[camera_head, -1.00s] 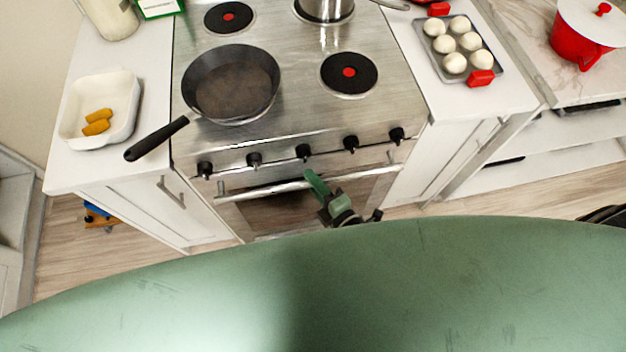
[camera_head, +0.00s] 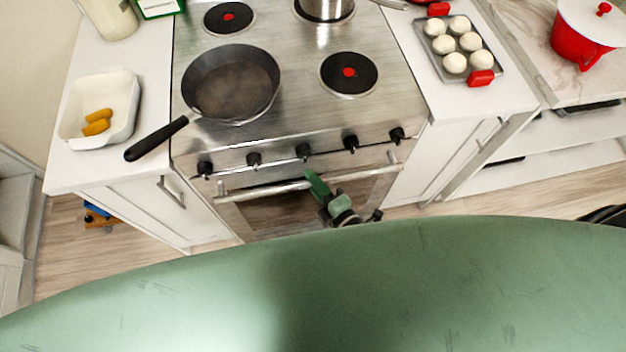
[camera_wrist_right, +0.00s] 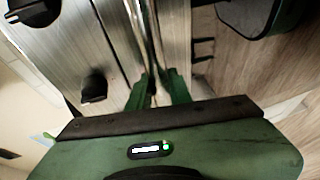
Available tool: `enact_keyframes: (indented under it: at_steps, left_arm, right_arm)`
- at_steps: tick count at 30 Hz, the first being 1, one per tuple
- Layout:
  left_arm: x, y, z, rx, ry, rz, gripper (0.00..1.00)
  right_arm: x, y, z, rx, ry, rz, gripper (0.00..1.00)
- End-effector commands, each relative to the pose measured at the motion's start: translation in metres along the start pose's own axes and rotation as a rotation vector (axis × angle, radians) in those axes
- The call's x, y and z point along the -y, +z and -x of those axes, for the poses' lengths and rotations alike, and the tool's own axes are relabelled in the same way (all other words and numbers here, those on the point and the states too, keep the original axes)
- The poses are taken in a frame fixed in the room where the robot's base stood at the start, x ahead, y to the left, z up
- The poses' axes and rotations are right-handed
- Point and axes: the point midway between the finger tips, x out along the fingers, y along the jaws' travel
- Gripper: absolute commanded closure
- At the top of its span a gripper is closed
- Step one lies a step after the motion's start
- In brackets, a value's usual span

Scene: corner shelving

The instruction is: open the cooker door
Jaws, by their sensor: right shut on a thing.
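The cooker (camera_head: 300,130) stands in the middle of the head view. Its door (camera_head: 280,213) is on the front below the row of black knobs, with a metal bar handle (camera_head: 258,190) across its top. My right gripper (camera_head: 314,181) is at the middle of this handle. In the right wrist view the handle (camera_wrist_right: 147,40) runs between the green fingers of my right gripper (camera_wrist_right: 158,92), which are shut on it. The door looks closed or nearly so. Its lower part is hidden by my own green body. My left gripper is not in view.
A frying pan (camera_head: 231,85) and a pot (camera_head: 325,8) stand on the hob. A white dish (camera_head: 76,135) is on the left counter, a muffin tray (camera_head: 488,45) on the right one. White cabinets flank the cooker; wooden floor (camera_head: 130,268) shows at lower left.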

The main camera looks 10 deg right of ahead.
Motion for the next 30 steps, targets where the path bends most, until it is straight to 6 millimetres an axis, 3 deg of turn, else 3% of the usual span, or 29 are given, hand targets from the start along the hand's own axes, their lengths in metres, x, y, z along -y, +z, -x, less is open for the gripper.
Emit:
enact_keyframes:
  at_steps: [14, 19, 23, 30]
  left_arm:
    - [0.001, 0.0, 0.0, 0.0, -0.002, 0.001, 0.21]
    - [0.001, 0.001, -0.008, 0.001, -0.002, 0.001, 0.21]
    - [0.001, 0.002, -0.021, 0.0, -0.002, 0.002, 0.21]
    - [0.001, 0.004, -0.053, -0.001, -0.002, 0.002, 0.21]
  right_arm:
    - [0.002, 0.0, 0.001, 0.0, -0.002, 0.0, 1.0]
    - [0.009, -0.004, 0.011, 0.001, 0.012, 0.005, 1.0]
    - [0.021, -0.014, 0.033, 0.0, 0.046, 0.017, 1.0]
    - [0.057, -0.043, 0.102, -0.001, 0.1, 0.042, 1.0]
